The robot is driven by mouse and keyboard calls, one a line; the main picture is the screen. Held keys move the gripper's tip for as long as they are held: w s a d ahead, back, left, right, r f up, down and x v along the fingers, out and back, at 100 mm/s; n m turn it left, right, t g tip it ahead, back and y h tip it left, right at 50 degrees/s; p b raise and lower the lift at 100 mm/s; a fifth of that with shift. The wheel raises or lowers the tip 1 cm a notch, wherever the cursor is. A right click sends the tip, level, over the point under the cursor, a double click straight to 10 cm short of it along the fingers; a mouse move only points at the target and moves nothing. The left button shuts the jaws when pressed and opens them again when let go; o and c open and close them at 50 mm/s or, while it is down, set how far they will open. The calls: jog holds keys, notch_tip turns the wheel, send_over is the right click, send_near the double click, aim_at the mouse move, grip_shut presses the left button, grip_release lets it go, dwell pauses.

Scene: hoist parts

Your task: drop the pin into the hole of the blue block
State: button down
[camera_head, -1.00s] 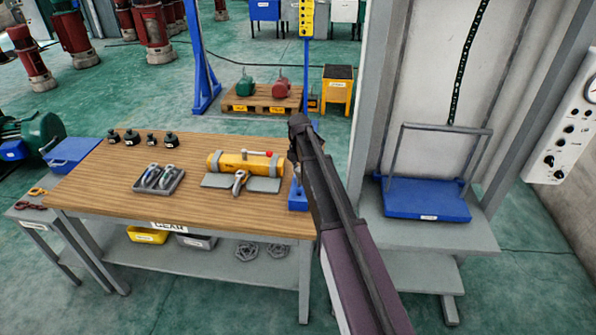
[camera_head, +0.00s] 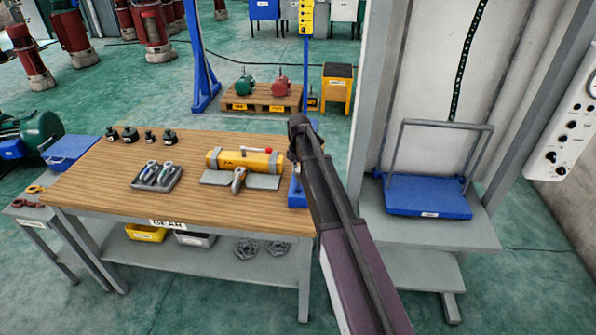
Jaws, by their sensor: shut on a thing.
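The blue block (camera_head: 296,193) stands at the right end of the wooden workbench, partly hidden behind my arm. Its hole cannot be made out. My gripper (camera_head: 293,152) is at the far end of my dark arm, over the block's side of the bench. The arm hides most of the gripper and its fingertips. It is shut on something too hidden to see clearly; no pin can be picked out.
A yellow cylinder-like unit (camera_head: 245,161) lies on a grey plate left of the block. A grey tray (camera_head: 157,177) with metal parts and several small black weights sit further left on the bench (camera_head: 110,200). A blue cart (camera_head: 428,196) stands on a platform at the right.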

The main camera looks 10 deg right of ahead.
aim_at(299, 183)
jog(key=shift+f+b, duration=2.9)
jog(key=shift+f, duration=0.05)
jog(key=shift+c, duration=1)
grip_release()
